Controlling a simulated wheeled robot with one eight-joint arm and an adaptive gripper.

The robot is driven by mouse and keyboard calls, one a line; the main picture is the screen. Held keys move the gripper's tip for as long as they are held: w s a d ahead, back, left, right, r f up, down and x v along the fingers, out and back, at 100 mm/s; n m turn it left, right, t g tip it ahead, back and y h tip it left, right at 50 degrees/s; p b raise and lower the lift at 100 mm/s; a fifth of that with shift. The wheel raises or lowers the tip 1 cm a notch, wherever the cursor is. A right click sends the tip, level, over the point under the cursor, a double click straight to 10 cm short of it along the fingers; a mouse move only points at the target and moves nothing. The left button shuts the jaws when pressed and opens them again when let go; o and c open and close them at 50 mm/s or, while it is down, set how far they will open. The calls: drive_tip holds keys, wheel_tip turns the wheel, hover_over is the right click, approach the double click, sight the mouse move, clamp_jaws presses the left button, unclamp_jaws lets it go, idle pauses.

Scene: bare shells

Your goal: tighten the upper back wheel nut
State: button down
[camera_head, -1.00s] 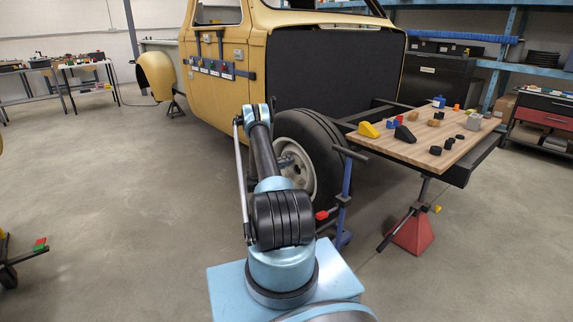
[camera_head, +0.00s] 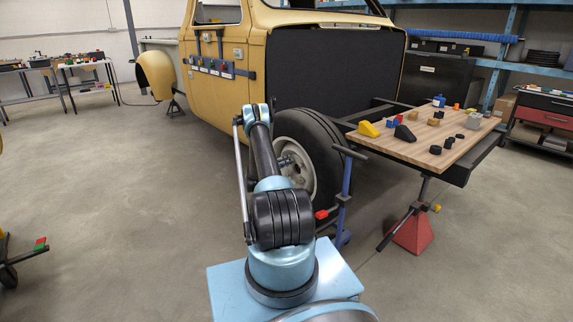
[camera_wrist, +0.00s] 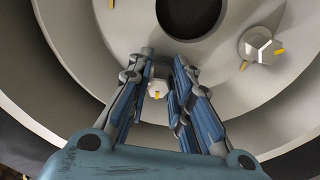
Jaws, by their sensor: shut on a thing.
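The back wheel (camera_head: 298,181) is on the yellow vehicle, with a black tyre (camera_head: 327,146) and a pale rim. In the wrist view the pale wheel face (camera_wrist: 225,85) fills much of the picture, around a dark round centre hole (camera_wrist: 188,14). My gripper (camera_wrist: 163,62) is shut on a grey hex nut (camera_wrist: 158,88) that shows a small yellow mark. Another wheel nut (camera_wrist: 262,46), with a yellow mark, stands apart to the right. I cannot tell from the wrist view which nut is the upper one. In the head view my arm hides the gripper and nuts.
A blue stand (camera_head: 346,190) with a red-tipped handle is close right of my arm. A wooden worktop (camera_head: 425,152) with several small blocks lies further right, above a red stand (camera_head: 413,235). The floor (camera_head: 110,200) to the left is largely clear.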

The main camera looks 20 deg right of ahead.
drive_tip(key=c, duration=1.5)
unclamp_jaws()
drive_tip(key=shift+o, duration=0.2)
drive_tip(key=shift+a, duration=0.15)
drive_tip(key=v, duration=1.1)
drive_tip(key=shift+a, duration=0.35)
drive_tip(key=shift+s, duration=0.1)
